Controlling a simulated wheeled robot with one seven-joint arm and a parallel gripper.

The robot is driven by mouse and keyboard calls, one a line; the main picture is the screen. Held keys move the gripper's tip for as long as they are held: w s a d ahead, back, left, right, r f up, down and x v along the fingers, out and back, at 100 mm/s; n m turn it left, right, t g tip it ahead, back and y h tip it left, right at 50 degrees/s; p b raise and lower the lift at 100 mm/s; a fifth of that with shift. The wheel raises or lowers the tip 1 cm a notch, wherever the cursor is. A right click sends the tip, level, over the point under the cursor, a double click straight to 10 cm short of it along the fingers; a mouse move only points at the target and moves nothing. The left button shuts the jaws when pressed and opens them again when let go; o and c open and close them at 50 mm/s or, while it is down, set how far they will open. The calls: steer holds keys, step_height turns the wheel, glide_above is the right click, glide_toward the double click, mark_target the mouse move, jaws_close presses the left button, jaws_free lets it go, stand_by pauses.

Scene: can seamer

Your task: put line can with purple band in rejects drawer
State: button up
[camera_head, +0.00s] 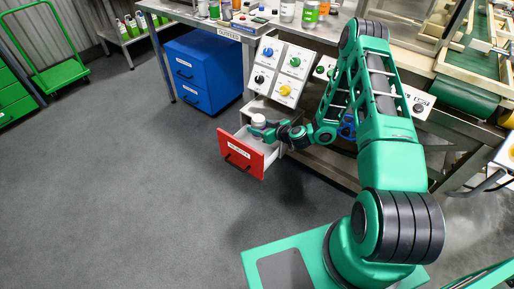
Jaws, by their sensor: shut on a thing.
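The red-fronted drawer (241,153) is pulled open below the control panels; the small white label on its front looks like the rejects label. My gripper (260,127) is at the open drawer, over its far right part, and is shut on a small pale can (258,119). The can is upright, with its light grey top showing. Its band is not visible, as the green fingers cover its side. I cannot tell whether the can touches the drawer floor.
Control panels with coloured knobs (294,62) stand just above the drawer. A blue cabinet (204,72) stands to the left under the metal bench, which carries several cans (310,14). A green conveyor (470,95) is at the right.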

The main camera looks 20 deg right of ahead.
step_height(320, 180, down, 13)
steer(key=shift+r, duration=0.2)
stand_by(0.4)
steer(key=o, duration=1.3)
steer(key=v, duration=1.2)
